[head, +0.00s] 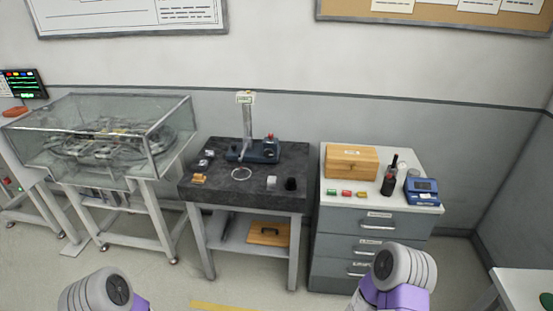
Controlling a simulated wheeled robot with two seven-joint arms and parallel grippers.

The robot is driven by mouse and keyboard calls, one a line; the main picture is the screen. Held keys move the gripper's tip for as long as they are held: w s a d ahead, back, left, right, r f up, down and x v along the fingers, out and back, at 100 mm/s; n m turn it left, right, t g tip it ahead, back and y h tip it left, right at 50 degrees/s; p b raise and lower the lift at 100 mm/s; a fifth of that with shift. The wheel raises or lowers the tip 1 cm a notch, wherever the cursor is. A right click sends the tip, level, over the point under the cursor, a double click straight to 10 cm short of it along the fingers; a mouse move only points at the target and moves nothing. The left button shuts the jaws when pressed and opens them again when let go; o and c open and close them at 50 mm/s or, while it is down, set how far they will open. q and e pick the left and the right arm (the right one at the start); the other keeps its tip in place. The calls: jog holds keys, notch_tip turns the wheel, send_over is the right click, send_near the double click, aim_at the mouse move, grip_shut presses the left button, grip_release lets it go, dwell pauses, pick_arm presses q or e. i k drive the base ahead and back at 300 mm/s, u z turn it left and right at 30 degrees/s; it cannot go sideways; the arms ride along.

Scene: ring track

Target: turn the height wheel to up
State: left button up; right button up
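I cannot make out a height wheel for certain. A measuring stand with an upright column (247,118) and a dark blue base (262,151) stands on the dark stone table (225,184) in the middle. A small red part (270,136) shows on top of the base. A glass case (85,140) with a ring-shaped track inside stands at the left; any wheel on it is too small to tell. Grey and purple parts of my two arms show at the bottom edge, far from both. Neither of my grippers is in view.
A white table corner (525,290) juts in at the lower right.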

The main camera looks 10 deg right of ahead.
aim_at(268, 153)
jog(key=z, duration=0.65)
jog(key=i, duration=1.5)
jog(key=u, duration=0.6)
